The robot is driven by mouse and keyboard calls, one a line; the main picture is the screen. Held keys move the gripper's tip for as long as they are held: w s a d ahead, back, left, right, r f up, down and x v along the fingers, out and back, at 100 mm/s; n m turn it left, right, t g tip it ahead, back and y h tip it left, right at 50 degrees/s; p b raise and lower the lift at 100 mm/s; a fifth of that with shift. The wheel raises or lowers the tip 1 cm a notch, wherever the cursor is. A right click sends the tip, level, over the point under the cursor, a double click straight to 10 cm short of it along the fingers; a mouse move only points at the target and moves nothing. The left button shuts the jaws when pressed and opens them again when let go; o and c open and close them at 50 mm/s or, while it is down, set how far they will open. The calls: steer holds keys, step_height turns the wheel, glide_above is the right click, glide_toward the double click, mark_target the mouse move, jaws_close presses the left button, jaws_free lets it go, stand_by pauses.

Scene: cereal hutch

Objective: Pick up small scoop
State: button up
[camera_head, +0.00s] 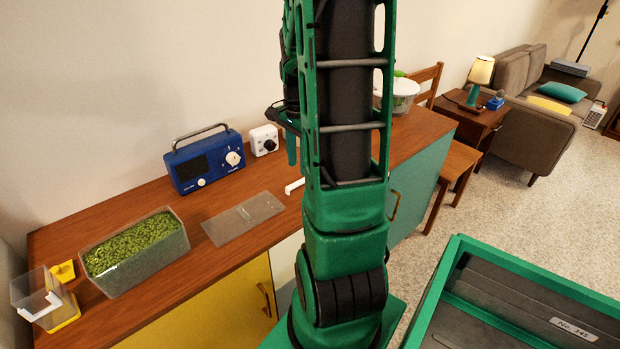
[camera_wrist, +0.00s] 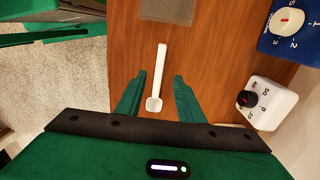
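The small scoop (camera_wrist: 160,72) is white, with a long thin handle and a small cup end. It lies on the wooden counter top (camera_wrist: 204,62) in the wrist view, with its cup end between my gripper's fingers. My gripper (camera_wrist: 162,78) is open, its green fingers apart on either side of the scoop, and nothing is held. In the head view a white end of the scoop (camera_head: 294,186) shows on the counter just left of my arm. My arm hides the rest of it, and one green finger shows above it.
A white timer (camera_head: 264,140) and a blue radio (camera_head: 206,160) stand at the wall side. A clear flat sheet (camera_head: 243,217) lies near the scoop. A clear bin of green bits (camera_head: 136,252) and a clear dispenser (camera_head: 44,300) stand farther left. A white bowl (camera_head: 404,95) stands beyond my arm.

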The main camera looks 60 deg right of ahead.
steer(key=shift+s+f, duration=0.1)
steer(key=shift+f, duration=2.85)
jaws_close()
